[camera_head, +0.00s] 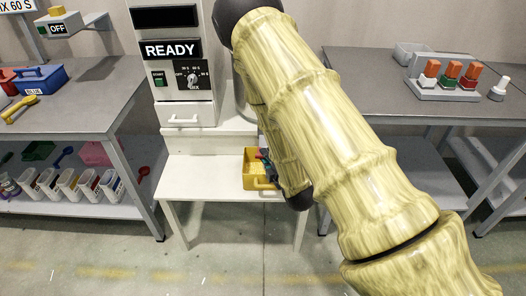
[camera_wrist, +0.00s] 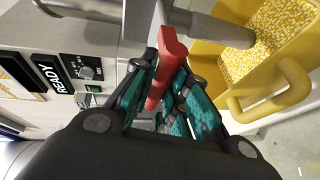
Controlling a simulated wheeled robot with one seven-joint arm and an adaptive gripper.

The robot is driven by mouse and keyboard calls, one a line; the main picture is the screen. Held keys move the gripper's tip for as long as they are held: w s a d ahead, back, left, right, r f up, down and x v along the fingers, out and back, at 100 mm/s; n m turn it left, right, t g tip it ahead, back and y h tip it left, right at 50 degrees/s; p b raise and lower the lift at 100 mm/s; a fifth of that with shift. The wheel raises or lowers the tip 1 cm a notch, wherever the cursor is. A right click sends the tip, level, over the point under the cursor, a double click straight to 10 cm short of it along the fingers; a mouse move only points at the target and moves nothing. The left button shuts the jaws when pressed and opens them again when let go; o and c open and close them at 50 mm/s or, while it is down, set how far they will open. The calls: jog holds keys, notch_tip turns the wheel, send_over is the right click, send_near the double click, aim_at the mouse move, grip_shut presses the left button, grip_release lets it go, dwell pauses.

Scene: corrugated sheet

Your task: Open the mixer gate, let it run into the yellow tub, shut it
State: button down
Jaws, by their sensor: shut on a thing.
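The mixer (camera_head: 184,88) shows READY on its panel; the panel (camera_wrist: 75,70) also shows in the wrist view. The yellow tub (camera_head: 250,183) stands on the low white shelf below the mixer. In the wrist view the tub (camera_wrist: 205,72) holds yellow granules (camera_wrist: 270,45), and a grey spout (camera_wrist: 215,27) reaches over them. My gripper (camera_wrist: 170,78) is shut on a red handle (camera_wrist: 172,50) beside the spout. In the head view my arm hides most of the handle and spout. I cannot tell whether the gate is open or whether granules are flowing.
A left bench (camera_head: 100,75) holds a blue toolbox (camera_head: 38,80) and a yellow scoop (camera_head: 20,108). Several small bins stand on its lower shelf. A right bench (camera_head: 380,85) carries a block with orange-topped switches (camera_head: 450,75). Floor in front is clear.

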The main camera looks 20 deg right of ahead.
jog(key=shift+s+f, duration=0.1)
jog(key=shift+s, duration=0.05)
jog(key=c, duration=1.4)
grip_release()
jog(key=s, duration=0.4)
jog(key=s+r, duration=0.1)
jog(key=s, duration=0.3)
jog(key=s+r, duration=0.1)
jog(key=s, duration=0.2)
jog(key=shift+s+d+r, duration=0.1)
jog(key=shift+s+d, duration=0.1)
jog(key=shift+s, duration=0.2)
